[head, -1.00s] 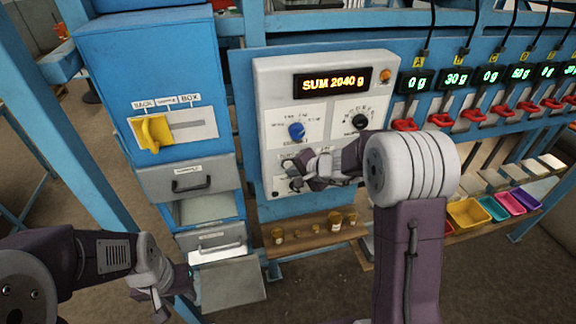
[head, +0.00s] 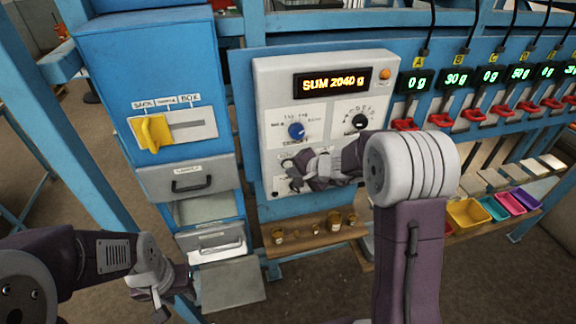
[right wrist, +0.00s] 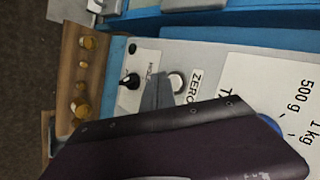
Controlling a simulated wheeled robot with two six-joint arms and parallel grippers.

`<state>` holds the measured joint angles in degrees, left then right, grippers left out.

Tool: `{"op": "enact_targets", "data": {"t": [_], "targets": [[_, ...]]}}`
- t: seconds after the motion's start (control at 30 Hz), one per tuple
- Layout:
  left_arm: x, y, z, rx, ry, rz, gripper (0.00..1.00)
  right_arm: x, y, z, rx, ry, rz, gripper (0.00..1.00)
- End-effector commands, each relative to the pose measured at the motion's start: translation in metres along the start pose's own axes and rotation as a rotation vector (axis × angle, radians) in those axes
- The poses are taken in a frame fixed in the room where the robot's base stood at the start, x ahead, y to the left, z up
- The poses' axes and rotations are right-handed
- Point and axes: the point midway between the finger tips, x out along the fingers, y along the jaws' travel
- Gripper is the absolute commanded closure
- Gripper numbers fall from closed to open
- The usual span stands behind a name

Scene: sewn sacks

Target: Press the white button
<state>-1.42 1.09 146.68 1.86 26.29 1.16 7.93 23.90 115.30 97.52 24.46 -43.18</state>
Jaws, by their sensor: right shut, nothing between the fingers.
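The white button (right wrist: 177,82) is a small round cap beside the ZERO label on the grey control panel (right wrist: 205,62). In the head view my right gripper and arm cover that low part of the panel (head: 270,120). My right gripper (head: 292,178) is shut and empty, at the panel's lower left. In the right wrist view its grey fingers (right wrist: 160,92) are right beside the button and overlap its edge; I cannot tell whether they touch it. My left gripper (head: 160,302) hangs at the lower left, away from the panel; its jaws are unclear.
A black knob (right wrist: 131,80) is close beside the fingers. A blue knob (head: 296,131) and the SUM 2040 g display (head: 333,83) are higher up. A wooden shelf (head: 318,239) with several small brass weights is below. A blue cabinet with a yellow handle (head: 153,133) stands left.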

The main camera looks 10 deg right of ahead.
Motion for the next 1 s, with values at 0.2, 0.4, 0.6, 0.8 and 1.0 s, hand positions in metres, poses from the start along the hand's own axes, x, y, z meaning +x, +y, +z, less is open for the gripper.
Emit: {"op": "enact_targets", "data": {"t": [0.2, 0.4, 0.6, 0.8, 1.0], "targets": [[0.0, 0.0, 0.0, 0.0, 0.0, 0.0, 0.64, 0.0001, 0.0, 0.0, 0.0, 0.0, 0.0, 1.0], [0.0012, 0.0, 0.0002, 0.0, 0.0, 0.0, 0.64, 0.0037, -0.0023, -0.0024, -0.001, 0.0, 0.0, 1.0], [0.0015, 0.0, 0.0002, 0.0, 0.0, 0.0, 0.64, 0.006, -0.0042, -0.0042, 0.0, 0.0, 0.0, 1.0], [0.0014, 0.0, 0.0002, 0.0, 0.0, 0.0, 0.64, 0.0059, -0.0044, -0.0043, 0.0, 0.0, 0.0, 1.0], [0.0012, 0.0, 0.0001, 0.0, 0.0, 0.0, 0.64, 0.0071, -0.0053, -0.0052, 0.0, 0.0, 0.0, 1.0]]}}
